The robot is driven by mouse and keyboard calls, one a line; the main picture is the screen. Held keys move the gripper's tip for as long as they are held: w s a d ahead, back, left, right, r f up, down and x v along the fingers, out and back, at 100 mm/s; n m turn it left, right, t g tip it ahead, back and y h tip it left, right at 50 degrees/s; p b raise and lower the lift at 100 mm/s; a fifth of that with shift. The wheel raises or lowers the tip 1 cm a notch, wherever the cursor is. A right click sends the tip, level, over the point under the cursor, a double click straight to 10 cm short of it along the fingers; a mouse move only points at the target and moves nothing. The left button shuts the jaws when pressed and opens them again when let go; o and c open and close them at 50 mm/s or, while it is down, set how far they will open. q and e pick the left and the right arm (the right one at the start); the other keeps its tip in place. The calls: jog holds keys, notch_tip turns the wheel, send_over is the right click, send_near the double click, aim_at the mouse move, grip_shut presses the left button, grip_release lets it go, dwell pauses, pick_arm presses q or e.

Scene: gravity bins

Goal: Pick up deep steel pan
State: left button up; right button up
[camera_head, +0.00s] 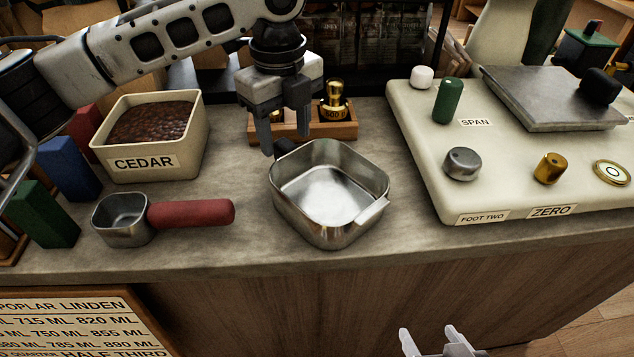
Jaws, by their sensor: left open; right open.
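The deep steel pan (330,194) is a square, shiny metal pan with rounded corners. It sits upright on the grey counter, near the middle of the picture, and looks empty. A small lip or tab shows on its right side, and a dark part shows at its back left rim. My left gripper (287,136) points down just behind the pan's back left rim, open, with nothing between its fingers. I cannot tell whether a finger touches the rim. My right gripper (428,335) is open and empty, low in front of the counter.
A small steel scoop (123,220) with a red handle lies left of the pan. A CEDAR bin (190,150) stands behind it. A wooden block with brass weights (335,98) is behind the pan. A cream scale (420,150) stands to the right. Counter in front of the pan is clear.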

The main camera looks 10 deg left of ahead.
aim_at(285, 143)
pick_arm(q)
notch_tip(285, 143, down, 5)
jog(key=shift+a+f, duration=0.1)
grip_shut()
jog(key=shift+r, duration=0.25)
jog(key=shift+r, duration=0.25)
notch_tip(285, 143, up, 2)
jog(key=shift+r, duration=0.1)
jog(key=s+d+r, duration=0.7)
jog(key=d+r, duration=0.3)
jog(key=d, duration=0.1)
jog(key=shift+s+d, duration=0.35)
jog(key=shift+s, duration=0.05)
